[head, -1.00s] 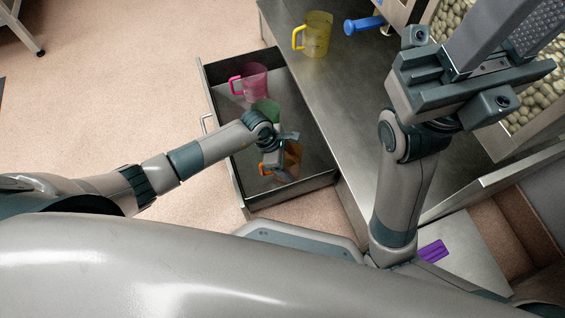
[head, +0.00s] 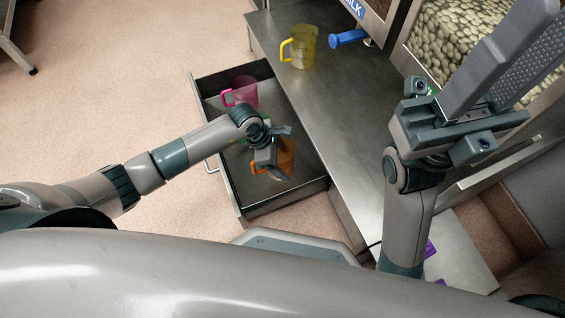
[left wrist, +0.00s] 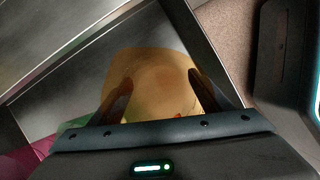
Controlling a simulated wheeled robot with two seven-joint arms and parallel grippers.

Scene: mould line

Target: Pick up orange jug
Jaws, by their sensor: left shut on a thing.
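The orange jug (head: 287,155) is a see-through jug at the near end of the open drawer (head: 290,203). Its handle points left in the head view. My left gripper (head: 272,160) is shut on it, and my wrist partly covers it from above. In the left wrist view the jug (left wrist: 152,72) sits between the two fingers, close to the drawer wall. I cannot tell whether its base touches the drawer floor. My right gripper (head: 510,65) is raised at the upper right, over the counter side; its jaw gap is not clear.
A pink jug (head: 243,92) stands at the drawer's far end, and a green jug is mostly hidden behind my left wrist. A yellow jug (head: 303,50) and a blue-handled thing (head: 347,38) are on the steel counter (head: 345,115). Bins of pale beans (head: 450,40) stand at the upper right.

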